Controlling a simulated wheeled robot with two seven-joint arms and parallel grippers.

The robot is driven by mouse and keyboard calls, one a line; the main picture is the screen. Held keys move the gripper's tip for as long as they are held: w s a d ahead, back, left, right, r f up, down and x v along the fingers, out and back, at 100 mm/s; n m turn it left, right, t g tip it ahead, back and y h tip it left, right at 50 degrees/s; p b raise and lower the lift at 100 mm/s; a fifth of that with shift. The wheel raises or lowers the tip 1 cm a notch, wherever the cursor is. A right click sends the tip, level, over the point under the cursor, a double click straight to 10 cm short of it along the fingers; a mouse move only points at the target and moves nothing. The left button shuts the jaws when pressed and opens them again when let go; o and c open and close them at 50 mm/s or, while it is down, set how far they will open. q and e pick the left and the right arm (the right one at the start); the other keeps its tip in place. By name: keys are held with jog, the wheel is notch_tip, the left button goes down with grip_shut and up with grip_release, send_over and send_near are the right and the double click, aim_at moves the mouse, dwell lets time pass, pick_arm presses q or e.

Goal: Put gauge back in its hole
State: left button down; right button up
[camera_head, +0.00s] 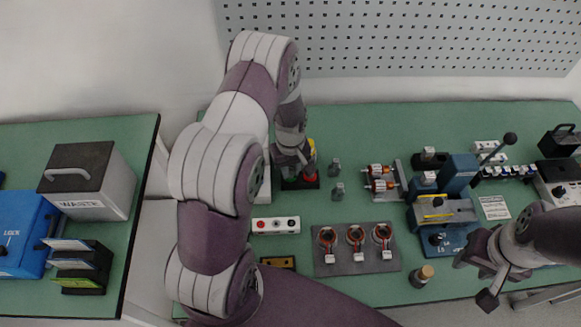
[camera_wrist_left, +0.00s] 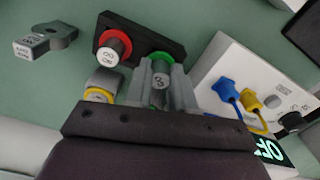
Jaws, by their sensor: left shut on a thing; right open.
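My left gripper (camera_wrist_left: 160,80) is shut on a grey gauge with a green ring (camera_wrist_left: 160,57), which has lettering on its side. The gauge is upright-looking at the end of a black gauge block (camera_wrist_left: 145,32). I cannot tell whether its lower end is in the hole or just above it. A second gauge with a red ring (camera_wrist_left: 115,46) stands in the other end of the block. In the head view the left gripper (camera_head: 300,165) is over the block (camera_head: 301,184), largely hiding the green gauge; the red gauge (camera_head: 310,170) shows. My right gripper (camera_head: 482,278) is open and empty at the front right.
A yellow-ringed grey part (camera_wrist_left: 98,94) is close to the left gripper's finger. A white box with blue and yellow plugs (camera_wrist_left: 240,85) is on the other side. Grey small parts (camera_head: 336,165) stand to the right. A stator tray (camera_head: 357,267) lies in front.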

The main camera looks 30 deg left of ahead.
pick_arm(q)
jog(key=shift+f, duration=0.25)
jog(key=c, duration=0.9)
grip_release()
notch_tip(320, 180, up, 13)
jog(key=shift+f+b, duration=0.1)
jog(key=shift+b, duration=0.85)
